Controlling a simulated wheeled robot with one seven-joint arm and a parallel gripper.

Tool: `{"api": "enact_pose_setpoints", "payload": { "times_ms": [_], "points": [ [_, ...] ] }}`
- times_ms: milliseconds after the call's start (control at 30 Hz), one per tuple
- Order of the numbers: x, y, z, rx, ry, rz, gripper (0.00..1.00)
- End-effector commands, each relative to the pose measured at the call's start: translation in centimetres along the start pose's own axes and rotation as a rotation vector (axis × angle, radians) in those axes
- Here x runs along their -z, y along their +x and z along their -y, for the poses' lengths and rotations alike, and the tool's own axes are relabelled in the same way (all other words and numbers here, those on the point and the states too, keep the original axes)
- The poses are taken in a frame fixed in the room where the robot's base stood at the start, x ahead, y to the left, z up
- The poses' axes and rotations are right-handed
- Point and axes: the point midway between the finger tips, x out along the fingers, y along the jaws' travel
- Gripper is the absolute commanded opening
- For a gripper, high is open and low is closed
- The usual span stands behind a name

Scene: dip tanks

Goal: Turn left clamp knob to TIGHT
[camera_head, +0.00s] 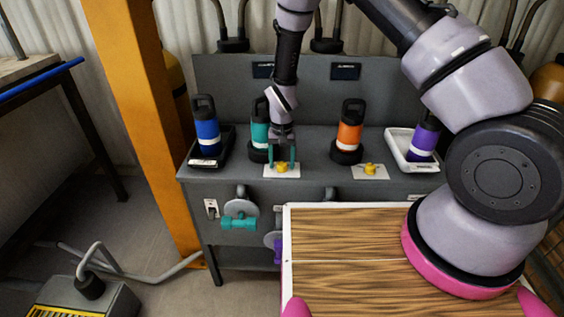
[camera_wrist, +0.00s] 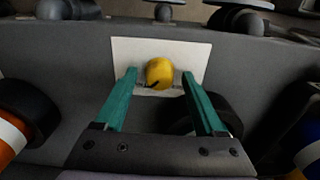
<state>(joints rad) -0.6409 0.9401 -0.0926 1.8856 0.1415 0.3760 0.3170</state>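The left clamp knob (camera_head: 281,168) is a small yellow knob on a white plate (camera_head: 293,172) on the grey bench. In the wrist view, the yellow knob (camera_wrist: 160,72) has a dark pointer mark at its lower edge, on the white plate (camera_wrist: 198,51). The plate's lettering is too small to read. My gripper (camera_head: 282,162) points down over the plate. Its teal fingers stand apart, one on each side of the knob, and in the wrist view a gap shows on both sides. A second yellow knob (camera_head: 370,169) sits on its own plate to the right.
A blue bottle (camera_head: 206,128) in a black tray and a teal bottle (camera_head: 259,125) stand left of my gripper. An orange bottle (camera_head: 349,125) and a purple bottle (camera_head: 423,138) stand right. A teal-handled valve (camera_head: 239,215) hangs on the bench front. A wooden-topped table (camera_head: 340,245) is nearer.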

Motion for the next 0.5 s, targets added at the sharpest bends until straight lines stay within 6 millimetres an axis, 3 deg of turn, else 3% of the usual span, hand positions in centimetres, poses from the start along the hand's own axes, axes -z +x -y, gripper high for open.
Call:
{"api": "enact_pose_setpoints", "payload": {
  "times_ms": [267, 500],
  "points": [
    [0.0, -0.9, 0.0, 0.001, -0.001, -0.001, 0.72],
    [0.1, -5.4, 0.0, 0.002, -0.001, -0.003, 0.72]
  ]
}}
